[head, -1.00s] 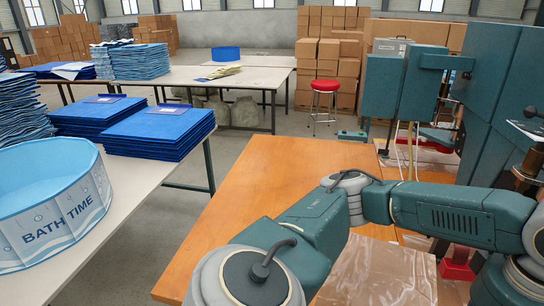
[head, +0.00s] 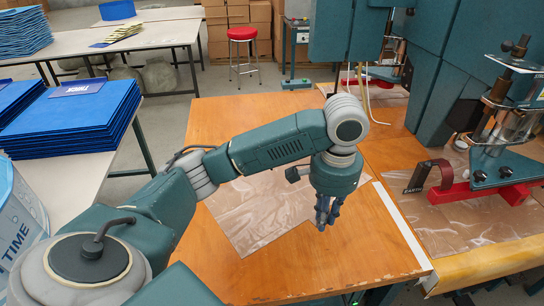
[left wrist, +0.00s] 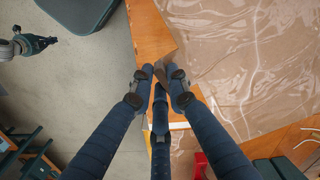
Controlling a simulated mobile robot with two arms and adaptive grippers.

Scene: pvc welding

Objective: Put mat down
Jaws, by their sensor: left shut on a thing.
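The mat looks like a clear, wrinkled plastic sheet (head: 255,212) lying on the orange wooden table, and a large clear sheet also fills the upper right of the left wrist view (left wrist: 245,60). My left gripper (head: 327,214) points down at the right side of the sheet in the head view. In the left wrist view its fingertips (left wrist: 160,80) are drawn together at the sheet's edge, shut on it. The pinched part is mostly hidden between the fingers. What looks like my right gripper (left wrist: 32,45) shows small at the left of the left wrist view, its jaws unclear.
The welding machine (head: 480,95) stands at the right, with a red clamp bar (head: 470,192) over another clear sheet (head: 450,222). A white strip (head: 402,225) runs along the wooden table's right side. Blue stacked mats (head: 75,115) and a pool (head: 18,225) are at the left.

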